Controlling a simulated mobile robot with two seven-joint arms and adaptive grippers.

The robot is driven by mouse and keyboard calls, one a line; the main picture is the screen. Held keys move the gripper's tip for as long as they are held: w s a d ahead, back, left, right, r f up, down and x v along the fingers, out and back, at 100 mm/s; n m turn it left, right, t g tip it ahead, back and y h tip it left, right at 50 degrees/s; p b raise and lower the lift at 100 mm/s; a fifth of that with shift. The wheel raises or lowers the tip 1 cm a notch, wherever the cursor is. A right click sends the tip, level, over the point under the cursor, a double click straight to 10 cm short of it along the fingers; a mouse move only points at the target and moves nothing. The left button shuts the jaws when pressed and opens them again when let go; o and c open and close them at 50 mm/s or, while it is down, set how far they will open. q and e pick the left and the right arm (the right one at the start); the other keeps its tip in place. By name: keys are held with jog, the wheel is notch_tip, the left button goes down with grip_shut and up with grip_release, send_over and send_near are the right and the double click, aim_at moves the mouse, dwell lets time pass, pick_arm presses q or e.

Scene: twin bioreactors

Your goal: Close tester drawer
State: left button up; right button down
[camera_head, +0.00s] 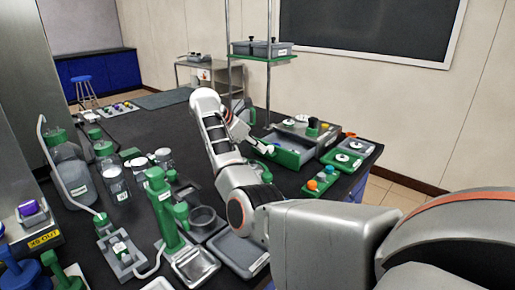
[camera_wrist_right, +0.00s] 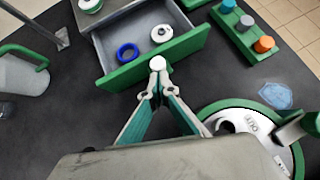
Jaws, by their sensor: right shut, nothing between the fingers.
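The tester (camera_head: 308,132) is a grey box on the dark bench, right of centre in the head view. Its drawer (camera_head: 287,157) has a green front and stands pulled out. In the right wrist view the drawer front (camera_wrist_right: 185,56) runs across the top, and a blue ring (camera_wrist_right: 128,52) and a white round piece (camera_wrist_right: 162,33) lie inside. My right gripper (camera_wrist_right: 156,82) is shut and empty, its tips close to the white knob (camera_wrist_right: 157,63) on the drawer front. I cannot tell whether they touch. My left gripper is not in view.
A green rack with coloured knobs (camera_head: 322,180) stands near the drawer, and green-edged trays (camera_head: 350,152) lie right of the tester. A round green-rimmed dish (camera_wrist_right: 252,128) is right of my gripper in the wrist view. Bottles (camera_head: 115,178) and a green stand (camera_head: 163,210) are at left.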

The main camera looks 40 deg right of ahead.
aim_at(271, 145)
jog(key=d+b, duration=0.2)
jog(key=d, duration=0.1)
jog(key=shift+w+f, duration=0.15)
jog(key=shift+f, duration=0.2)
jog(key=shift+d+f+b, duration=0.2)
jog(key=shift+d+b, duration=0.3)
jog(key=shift+d, duration=0.55)
jog(key=d+b, duration=0.1)
jog(key=d, duration=0.1)
jog(key=d+b, duration=0.1)
jog(key=d, duration=0.1)
jog(key=w+d+b, duration=0.1)
jog(key=d, duration=0.1)
jog(key=shift+d+r, duration=0.1)
jog(key=shift+d, duration=0.2)
jog(key=shift+d+r, duration=0.15)
jog(key=shift+d, duration=0.2)
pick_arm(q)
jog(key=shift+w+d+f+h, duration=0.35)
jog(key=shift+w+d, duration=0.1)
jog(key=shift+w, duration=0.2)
pick_arm(e)
jog(key=shift+s+d+r, duration=0.1)
jog(key=shift+d+r, duration=0.05)
jog(key=shift+r, duration=0.35)
